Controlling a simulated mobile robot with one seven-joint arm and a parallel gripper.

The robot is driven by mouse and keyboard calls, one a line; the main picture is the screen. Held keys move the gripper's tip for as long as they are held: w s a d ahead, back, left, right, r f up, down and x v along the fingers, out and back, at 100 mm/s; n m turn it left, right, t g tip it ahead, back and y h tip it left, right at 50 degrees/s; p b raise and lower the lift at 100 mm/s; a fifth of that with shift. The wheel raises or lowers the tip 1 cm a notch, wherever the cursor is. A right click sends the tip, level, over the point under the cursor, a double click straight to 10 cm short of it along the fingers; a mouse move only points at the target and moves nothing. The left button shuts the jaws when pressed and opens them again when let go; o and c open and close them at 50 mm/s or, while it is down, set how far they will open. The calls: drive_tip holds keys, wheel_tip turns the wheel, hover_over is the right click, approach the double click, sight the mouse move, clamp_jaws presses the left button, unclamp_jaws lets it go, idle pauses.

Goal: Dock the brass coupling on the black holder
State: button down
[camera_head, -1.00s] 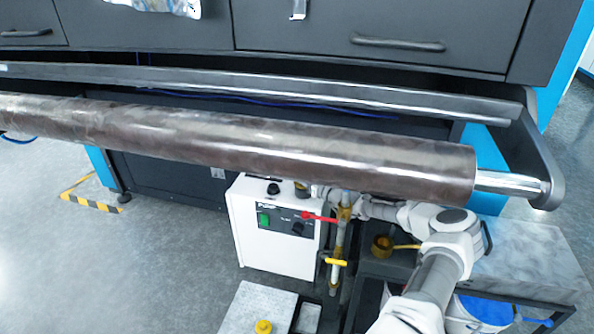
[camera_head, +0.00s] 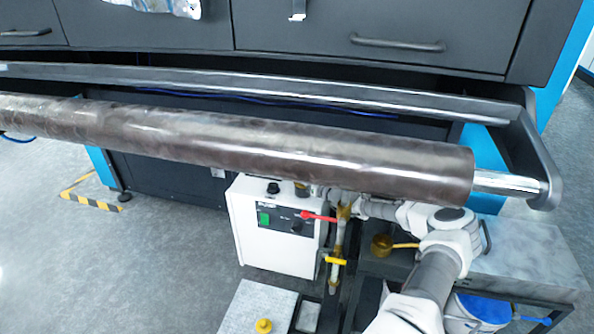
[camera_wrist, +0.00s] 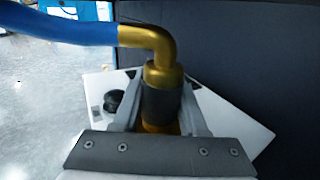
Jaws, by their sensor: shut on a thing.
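The brass coupling (camera_wrist: 162,76) is a bent brass elbow with a dark sleeve around its straight part. A blue hose (camera_wrist: 78,27) runs from it to the left. My gripper (camera_wrist: 162,108) is shut on the coupling at the dark sleeve, one finger on each side. Some brass shows below the sleeve, between the fingers.
A white control box (camera_head: 270,232) with a black knob (camera_wrist: 114,101) lies below the gripper. The large brown roll (camera_head: 240,150) spans above. A brass valve with a red lever (camera_head: 320,217) and a yellow handle (camera_head: 335,262) stands close to the box.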

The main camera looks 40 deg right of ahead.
drive_tip(key=shift+f+b, duration=0.35)
drive_tip(key=shift+f, duration=0.25)
drive_tip(key=c, duration=0.7)
unclamp_jaws()
drive_tip(key=shift+c, duration=0.2)
drive_tip(key=shift+s, duration=0.1)
drive_tip(key=shift+s+d+r+p, duration=0.1)
drive_tip(key=shift+s+d+p, duration=0.05)
drive_tip(key=shift+s+p, duration=0.45)
drive_tip(key=shift+s+d+r+p, duration=0.1)
drive_tip(key=shift+s+p, duration=0.4)
drive_tip(key=shift+s, duration=0.2)
drive_tip(key=shift+s+d+f+p, duration=0.1)
drive_tip(key=shift+s+d+p, duration=0.15)
drive_tip(key=shift+s+p, duration=0.75)
drive_tip(key=shift+s+d+f+p, duration=0.1)
drive_tip(key=shift+s+d+p, duration=0.15)
drive_tip(key=shift+s, duration=1.45)
drive_tip(key=shift+s+d+p, duration=0.2)
drive_tip(key=shift+s+p, duration=0.4)
drive_tip(key=shift+s, duration=0.75)
